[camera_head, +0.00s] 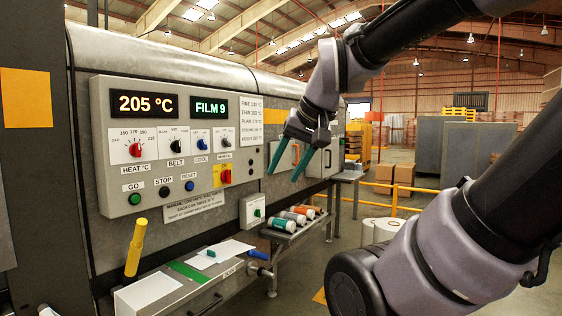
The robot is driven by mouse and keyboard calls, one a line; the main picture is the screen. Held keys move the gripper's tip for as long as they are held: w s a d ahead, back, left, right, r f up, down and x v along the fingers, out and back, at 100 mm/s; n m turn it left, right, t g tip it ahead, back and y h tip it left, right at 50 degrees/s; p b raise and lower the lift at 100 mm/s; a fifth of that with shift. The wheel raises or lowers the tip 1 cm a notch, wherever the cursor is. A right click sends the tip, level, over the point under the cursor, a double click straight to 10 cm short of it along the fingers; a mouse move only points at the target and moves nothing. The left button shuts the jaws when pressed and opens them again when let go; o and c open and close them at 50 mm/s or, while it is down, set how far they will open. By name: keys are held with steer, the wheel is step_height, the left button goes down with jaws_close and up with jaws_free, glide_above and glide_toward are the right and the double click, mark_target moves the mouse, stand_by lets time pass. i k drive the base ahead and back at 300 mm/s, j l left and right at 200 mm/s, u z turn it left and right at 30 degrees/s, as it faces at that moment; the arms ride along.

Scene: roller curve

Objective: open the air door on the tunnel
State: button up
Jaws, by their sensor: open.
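The grey tunnel (180,58) runs along the left and away from me, with a control panel on its near side. Beyond the panel, a pale door-like plate (285,160) with a small orange-red handle is set in the tunnel wall, partly hidden behind my gripper. A second pale plate (328,160) with a similar handle is farther along. I cannot tell which one is the air door. My gripper (281,178) points downward with its two green fingers apart and nothing between them. It appears in front of the first plate; the gap is unclear.
The control panel (150,88) reads 205 °C and FILM 9. A yellow-handled lever (136,248) stands at front left. Rolls (284,225) lie on a low rack below the plates. White rolls (383,230) stand beside a yellow rail (397,186). Open floor lies at centre right.

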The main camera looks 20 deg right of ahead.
mark_target(287, 163)
steer(key=i+l+z, duration=0.4)
steer(key=i, duration=0.6)
steer(key=i+z, duration=0.4)
steer(key=i, duration=1.2)
steer(key=i+l+u, duration=0.15)
steer(key=i, duration=0.45)
